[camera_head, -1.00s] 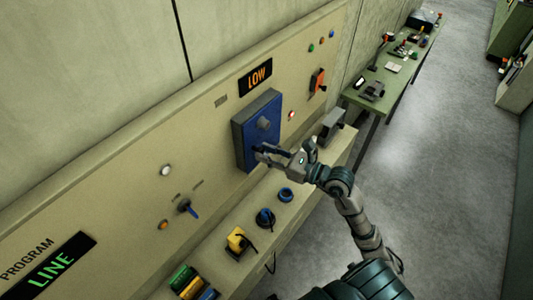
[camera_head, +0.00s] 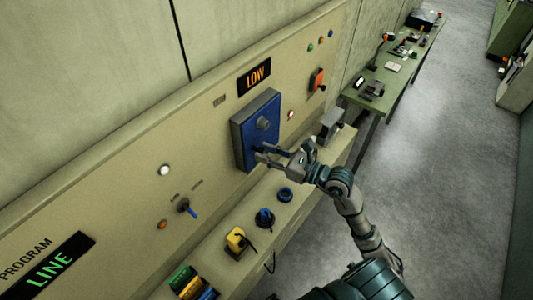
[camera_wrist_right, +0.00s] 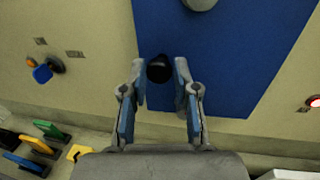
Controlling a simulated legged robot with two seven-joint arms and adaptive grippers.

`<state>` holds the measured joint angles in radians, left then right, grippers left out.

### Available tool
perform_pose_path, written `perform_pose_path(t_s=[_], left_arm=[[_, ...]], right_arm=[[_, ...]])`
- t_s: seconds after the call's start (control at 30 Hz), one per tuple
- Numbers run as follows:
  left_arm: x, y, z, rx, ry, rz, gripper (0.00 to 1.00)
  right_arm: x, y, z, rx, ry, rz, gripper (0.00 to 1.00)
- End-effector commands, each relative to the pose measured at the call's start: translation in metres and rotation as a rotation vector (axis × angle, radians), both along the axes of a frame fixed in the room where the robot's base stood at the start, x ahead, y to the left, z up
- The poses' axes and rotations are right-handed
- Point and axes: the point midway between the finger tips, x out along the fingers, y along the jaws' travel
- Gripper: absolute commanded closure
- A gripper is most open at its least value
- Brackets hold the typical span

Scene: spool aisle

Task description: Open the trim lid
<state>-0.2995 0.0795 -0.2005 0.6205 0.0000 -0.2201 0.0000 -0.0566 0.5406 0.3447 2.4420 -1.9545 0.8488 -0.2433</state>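The trim lid is most likely the blue rectangular cover (camera_head: 243,138) on the beige panel, below the LOW sign. It appears closed, with a round grey knob (camera_head: 263,123) on it. In the right wrist view the blue cover (camera_wrist_right: 228,60) fills the upper middle. A small dark knob (camera_wrist_right: 159,69) sits near its lower edge. My right gripper (camera_head: 259,153) is at the cover's lower right. Its fingers, seen in the wrist view (camera_wrist_right: 160,80), are apart, one on each side of the dark knob. Contact with the knob is not clear. My left gripper is not in view.
A ledge (camera_head: 288,212) runs below the panel, carrying a blue ring (camera_head: 285,194), a yellow block (camera_head: 236,240) and other coloured parts. A blue-handled switch (camera_head: 187,208) is left of the cover, an orange switch (camera_head: 317,80) right. A green bench (camera_head: 400,78) stands beyond.

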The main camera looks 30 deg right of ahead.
Motion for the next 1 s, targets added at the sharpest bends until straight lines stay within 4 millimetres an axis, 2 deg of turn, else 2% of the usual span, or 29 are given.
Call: perform_pose_path(t_s=[0.03,0.07,0.1,0.43,0.8,1.0], left_arm=[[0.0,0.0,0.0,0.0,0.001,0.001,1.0],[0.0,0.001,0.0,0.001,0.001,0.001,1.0],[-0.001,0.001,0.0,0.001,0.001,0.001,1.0],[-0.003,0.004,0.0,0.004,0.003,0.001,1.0],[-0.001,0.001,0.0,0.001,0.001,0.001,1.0],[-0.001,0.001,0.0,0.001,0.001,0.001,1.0]], right_arm=[[0.001,-0.002,0.001,0.0,-0.004,-0.005,0.57],[0.001,-0.001,0.001,0.0,-0.004,-0.004,0.5],[0.001,-0.001,0.001,0.0,-0.002,-0.003,0.48],[-0.004,-0.003,-0.001,0.0,0.002,-0.001,0.48],[-0.051,-0.037,-0.003,0.002,0.004,-0.003,0.48],[-0.061,-0.044,-0.002,0.001,0.001,-0.002,0.48]])
